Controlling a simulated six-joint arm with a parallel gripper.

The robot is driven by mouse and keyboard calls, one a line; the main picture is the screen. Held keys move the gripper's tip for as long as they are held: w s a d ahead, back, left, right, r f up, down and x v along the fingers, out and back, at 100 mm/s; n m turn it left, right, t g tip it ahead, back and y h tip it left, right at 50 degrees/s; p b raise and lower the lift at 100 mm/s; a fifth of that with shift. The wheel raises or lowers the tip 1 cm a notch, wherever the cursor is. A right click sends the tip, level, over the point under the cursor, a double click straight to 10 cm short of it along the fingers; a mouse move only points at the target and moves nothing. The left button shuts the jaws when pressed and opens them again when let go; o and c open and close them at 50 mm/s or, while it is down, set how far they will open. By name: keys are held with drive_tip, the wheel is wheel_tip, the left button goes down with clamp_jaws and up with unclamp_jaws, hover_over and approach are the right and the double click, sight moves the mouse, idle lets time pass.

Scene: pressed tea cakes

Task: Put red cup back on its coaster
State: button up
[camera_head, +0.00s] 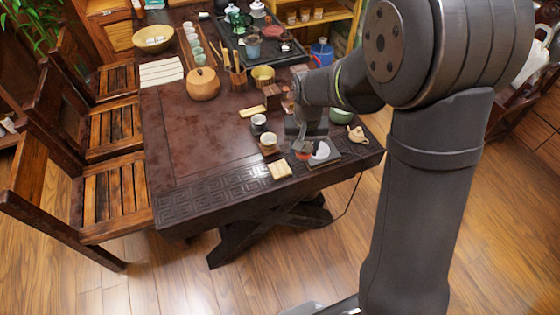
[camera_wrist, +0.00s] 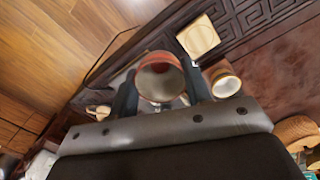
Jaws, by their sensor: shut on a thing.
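The red cup (camera_wrist: 160,82) is held between the two dark fingers of my gripper (camera_wrist: 159,70), with its open mouth toward the wrist camera. In the head view the cup (camera_head: 304,154) shows small and partly covered below my gripper (camera_head: 305,142), near the table's front right. A bare, pale wooden square coaster (camera_head: 279,169) lies near the table's front edge, to the left of and nearer than the cup. The coaster also shows in the wrist view (camera_wrist: 199,37), up and right of the cup. I cannot tell the cup's exact height above the table.
A tan cup (camera_head: 268,143) and a grey cup (camera_head: 258,122) stand left of my gripper. A dark plate with a white shape (camera_head: 322,152) lies just right, and a small pale teapot (camera_head: 357,134) stands beyond it. The dark table (camera_head: 195,130) is clear farther left.

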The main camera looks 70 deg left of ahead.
drive_tip(key=s+a+f, duration=0.2)
drive_tip(key=s, duration=0.1)
drive_tip(key=s+a+f, duration=0.2)
drive_tip(key=shift+s, duration=0.2)
drive_tip(key=shift+a+f, duration=0.1)
drive_tip(key=shift+f, duration=1.95)
drive_tip(key=shift+f, duration=0.1)
drive_tip(key=o, duration=1)
drive_tip(key=shift+o, duration=0.2)
wheel_tip(320, 180, up, 12)
